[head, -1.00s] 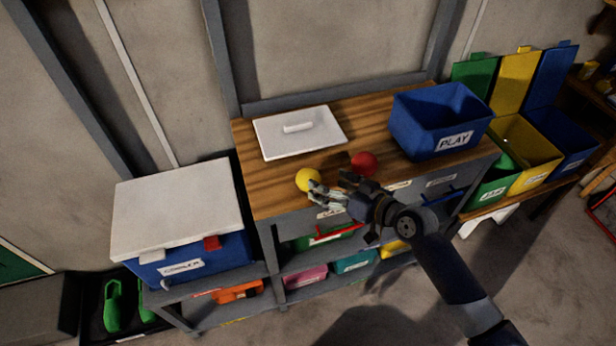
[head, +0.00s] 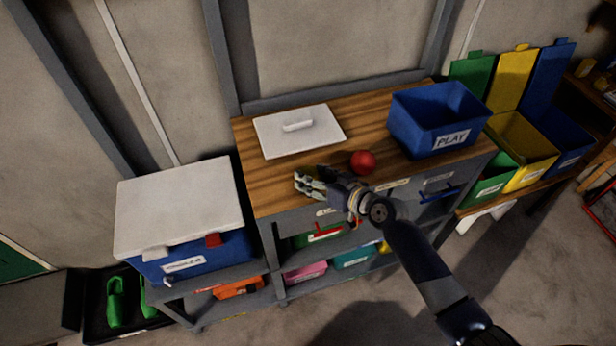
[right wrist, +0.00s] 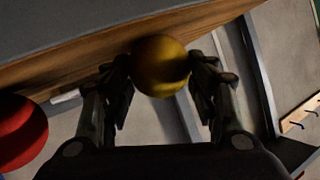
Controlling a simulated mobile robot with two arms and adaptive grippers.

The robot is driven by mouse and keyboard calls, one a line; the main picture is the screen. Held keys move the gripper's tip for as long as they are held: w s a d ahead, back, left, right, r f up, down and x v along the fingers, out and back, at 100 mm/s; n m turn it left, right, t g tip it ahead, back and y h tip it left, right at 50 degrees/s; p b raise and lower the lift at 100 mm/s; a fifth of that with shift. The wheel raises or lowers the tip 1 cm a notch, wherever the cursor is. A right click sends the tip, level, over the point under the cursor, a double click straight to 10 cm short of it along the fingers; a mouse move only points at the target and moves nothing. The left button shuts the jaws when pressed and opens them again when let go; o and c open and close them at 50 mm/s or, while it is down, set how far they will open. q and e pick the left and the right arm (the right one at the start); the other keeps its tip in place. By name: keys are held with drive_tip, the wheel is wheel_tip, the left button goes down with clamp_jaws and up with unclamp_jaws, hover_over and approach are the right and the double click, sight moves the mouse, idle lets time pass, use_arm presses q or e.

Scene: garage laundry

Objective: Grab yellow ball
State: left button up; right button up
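The yellow ball (right wrist: 160,66) shows in the right wrist view between the fingertips of my right gripper (right wrist: 164,78), with a finger on each side. The fingers are spread about the ball's width; I cannot tell whether they touch it. In the head view my right gripper (head: 304,183) is over the front left part of the wooden worktop (head: 271,189) and hides nearly all of the ball. My left gripper is not in view.
A red ball (head: 363,161) sits just right of my right gripper, also at the left in the right wrist view (right wrist: 18,130). A white lid (head: 299,138) lies behind. A blue PLAY bin (head: 432,125) stands at the worktop's right. A white-lidded cooler (head: 180,207) stands left.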

drive_tip(key=c, duration=0.3)
